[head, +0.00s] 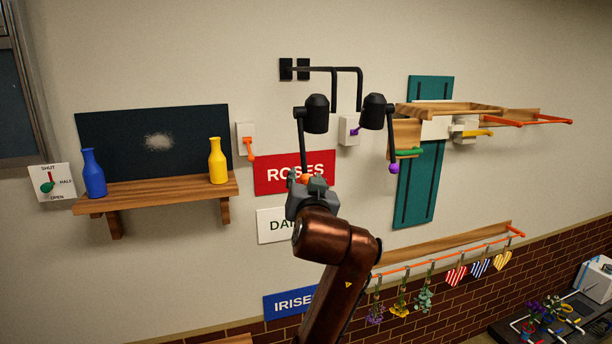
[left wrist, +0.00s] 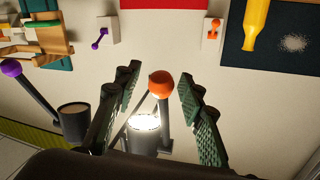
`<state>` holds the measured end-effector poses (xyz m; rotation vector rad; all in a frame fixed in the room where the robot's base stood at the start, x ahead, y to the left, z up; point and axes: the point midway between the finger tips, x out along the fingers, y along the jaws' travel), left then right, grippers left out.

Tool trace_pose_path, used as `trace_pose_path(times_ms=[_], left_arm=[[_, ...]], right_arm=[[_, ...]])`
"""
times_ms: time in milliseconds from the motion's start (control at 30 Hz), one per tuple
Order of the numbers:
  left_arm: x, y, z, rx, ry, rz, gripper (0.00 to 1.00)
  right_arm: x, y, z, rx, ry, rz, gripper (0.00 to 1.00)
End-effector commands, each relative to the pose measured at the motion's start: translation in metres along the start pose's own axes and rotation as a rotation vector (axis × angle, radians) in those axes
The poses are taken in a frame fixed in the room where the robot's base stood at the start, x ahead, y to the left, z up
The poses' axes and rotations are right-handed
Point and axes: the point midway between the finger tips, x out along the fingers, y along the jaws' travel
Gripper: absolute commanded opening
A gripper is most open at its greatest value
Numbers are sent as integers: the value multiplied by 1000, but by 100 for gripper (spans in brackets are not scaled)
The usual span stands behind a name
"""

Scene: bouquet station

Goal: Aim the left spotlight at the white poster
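The left spotlight (head: 316,114) is a black can hanging from a wall bracket, with a rod down to an orange ball (head: 306,178). In the left wrist view its lamp (left wrist: 145,123) glows. My left gripper (head: 312,181) is at the orange ball. In the left wrist view the ball (left wrist: 160,85) sits between the open fingers, with gaps on both sides. The white poster (head: 270,225), lettered "DAI…", is partly hidden behind my left arm. No light spot shows on its visible part. My right gripper is not in view.
The right spotlight (head: 375,112) with a purple ball (head: 394,168) hangs close beside. The red ROSES poster (head: 270,174) is above the white one, the blue IRISES poster (head: 285,302) below. A shelf (head: 155,192) with blue and yellow bottles is left; wooden racks (head: 450,108) project at right.

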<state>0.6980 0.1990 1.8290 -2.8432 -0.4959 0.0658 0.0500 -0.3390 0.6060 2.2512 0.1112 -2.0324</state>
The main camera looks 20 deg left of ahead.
Motion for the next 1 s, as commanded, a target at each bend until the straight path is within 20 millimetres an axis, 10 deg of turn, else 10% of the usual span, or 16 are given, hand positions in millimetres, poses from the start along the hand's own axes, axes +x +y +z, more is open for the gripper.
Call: trace_pose_path(times_ms=[1000], left_arm=[[0, 0, 0, 1, 0, 0, 0]], right_arm=[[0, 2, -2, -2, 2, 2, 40]])
